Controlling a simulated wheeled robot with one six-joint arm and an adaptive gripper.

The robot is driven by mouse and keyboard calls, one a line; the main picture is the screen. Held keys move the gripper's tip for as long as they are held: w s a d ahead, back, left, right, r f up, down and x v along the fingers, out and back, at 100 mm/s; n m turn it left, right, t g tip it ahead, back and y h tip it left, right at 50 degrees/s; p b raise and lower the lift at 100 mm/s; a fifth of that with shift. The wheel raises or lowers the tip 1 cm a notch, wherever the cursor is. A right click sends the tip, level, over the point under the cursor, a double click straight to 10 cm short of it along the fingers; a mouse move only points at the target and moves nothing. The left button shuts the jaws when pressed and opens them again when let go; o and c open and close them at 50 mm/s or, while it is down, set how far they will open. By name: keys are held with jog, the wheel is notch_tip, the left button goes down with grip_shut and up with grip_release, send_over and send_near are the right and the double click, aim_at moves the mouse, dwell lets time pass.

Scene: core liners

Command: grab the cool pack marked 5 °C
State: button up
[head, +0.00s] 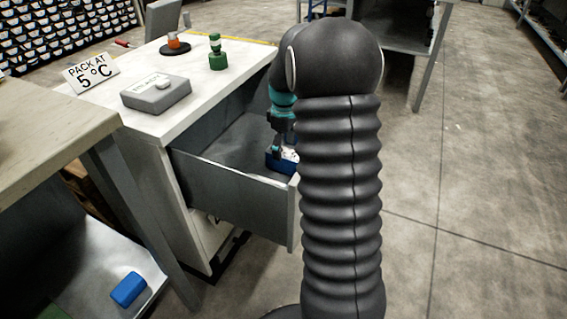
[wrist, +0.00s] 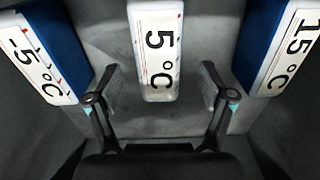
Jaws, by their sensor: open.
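The cool pack marked 5 °C (wrist: 157,50) lies label up in the middle of the wrist view, between a blue-sided pack marked -5 °C (wrist: 42,55) on the left and one marked 15 °C (wrist: 287,50) on the right. My gripper (wrist: 158,78) is open, with one finger on each side of the near end of the 5 °C pack and a gap on both sides. In the head view my gripper (head: 279,140) reaches down into an open grey drawer (head: 225,190). A blue and white pack (head: 280,163) shows there below it; its marking cannot be read.
Drawer walls surround the packs. On the white top above stand a sign reading PACK AT 5 °C (head: 91,73), a grey box (head: 156,93), a green item (head: 217,55) and an orange item on a dark disc (head: 174,45). A blue block (head: 128,289) lies on a lower shelf.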

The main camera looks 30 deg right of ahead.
aim_at(286, 161)
jog(key=shift+s+d+f, duration=0.1)
jog(key=shift+f, duration=1.4)
jog(key=shift+d+f, duration=0.1)
jog(key=shift+f, duration=1.4)
grip_shut()
